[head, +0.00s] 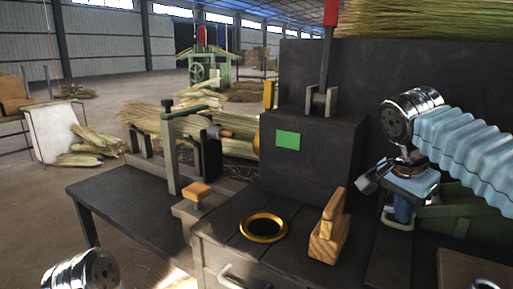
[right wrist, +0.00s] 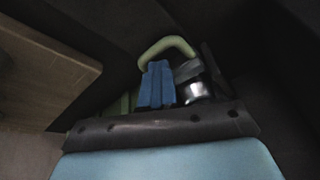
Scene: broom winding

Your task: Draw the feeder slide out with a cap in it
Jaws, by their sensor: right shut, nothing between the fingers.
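My right gripper (head: 401,212) hangs below the silver wrist joint at the right side of the bench, by a green frame (head: 462,213). In the right wrist view its blue fingers (right wrist: 156,72) are together, with nothing seen between them. A pale green curved handle-like bar (right wrist: 168,45) shows just beyond the fingertips; I cannot tell whether they touch or whether it belongs to the feeder slide. A small silver part (right wrist: 198,90) lies beside the fingers; I cannot tell if it is a cap. My left gripper is out of view; only its arm's silver joint shows at lower left.
The bench top has a gold-rimmed hole (head: 264,228) and an upright wooden block (head: 329,232). A dark housing (head: 310,150) with a red-handled lever (head: 328,40) stands behind. A wooden-topped knob (head: 199,194) is left. A wooden surface (right wrist: 45,75) lies left in the wrist view.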

